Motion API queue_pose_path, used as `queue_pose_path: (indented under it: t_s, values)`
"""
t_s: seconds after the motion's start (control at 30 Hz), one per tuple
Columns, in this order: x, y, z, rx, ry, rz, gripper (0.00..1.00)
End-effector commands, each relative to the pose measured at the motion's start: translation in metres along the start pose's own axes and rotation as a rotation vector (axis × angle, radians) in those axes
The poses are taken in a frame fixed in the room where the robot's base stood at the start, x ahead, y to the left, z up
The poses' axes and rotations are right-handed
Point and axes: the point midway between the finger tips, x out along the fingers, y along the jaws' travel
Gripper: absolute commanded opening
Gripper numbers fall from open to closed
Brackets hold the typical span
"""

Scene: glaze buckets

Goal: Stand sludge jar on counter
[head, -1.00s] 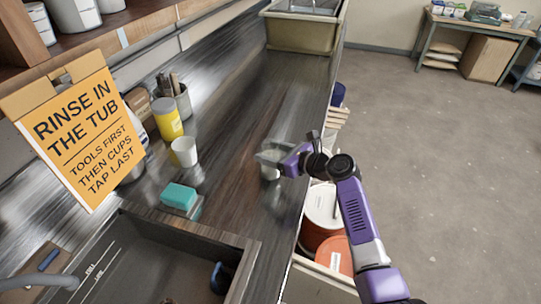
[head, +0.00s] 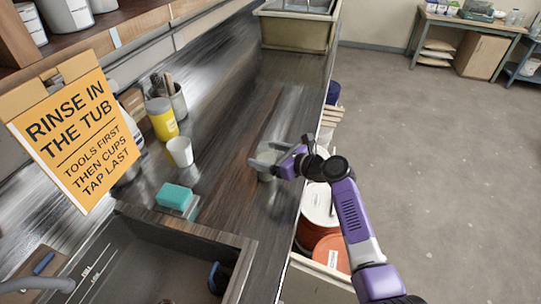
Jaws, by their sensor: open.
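A small pale grey, see-through jar (head: 266,176) is at the right part of the dark wood-grain counter (head: 240,110), near its front edge. It looks upright, with its base at the counter; any small gap beneath is too small to tell. My gripper (head: 264,160) is at the jar, reaching in from the right. Its jaws are open, with pale fingers around the jar's upper part. The fingers hide part of the jar, and I cannot tell whether they touch it.
A white cup (head: 180,151), yellow bottle (head: 162,119), tool pot (head: 177,101) and teal sponge (head: 175,196) stand to the left. A sink (head: 150,260) is in front, a tub (head: 297,27) behind. Buckets (head: 318,206) sit below the edge. The counter behind the jar is clear.

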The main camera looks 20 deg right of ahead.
Motion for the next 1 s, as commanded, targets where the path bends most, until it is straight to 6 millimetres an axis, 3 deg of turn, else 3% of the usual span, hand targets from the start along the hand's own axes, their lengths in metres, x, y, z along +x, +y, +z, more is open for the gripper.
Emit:
queue_pose_path:
  t_s: [0.17, 0.5, 0.7, 1.0]
  values:
    - [-0.014, -0.001, 0.002, 0.0, -0.002, -0.001, 0.8]
    - [-0.081, -0.001, 0.0, 0.0, -0.002, -0.003, 0.8]
    - [-0.11, -0.001, 0.001, -0.001, -0.001, -0.001, 0.8]
    - [-0.121, 0.0, 0.001, 0.0, 0.0, 0.001, 0.8]
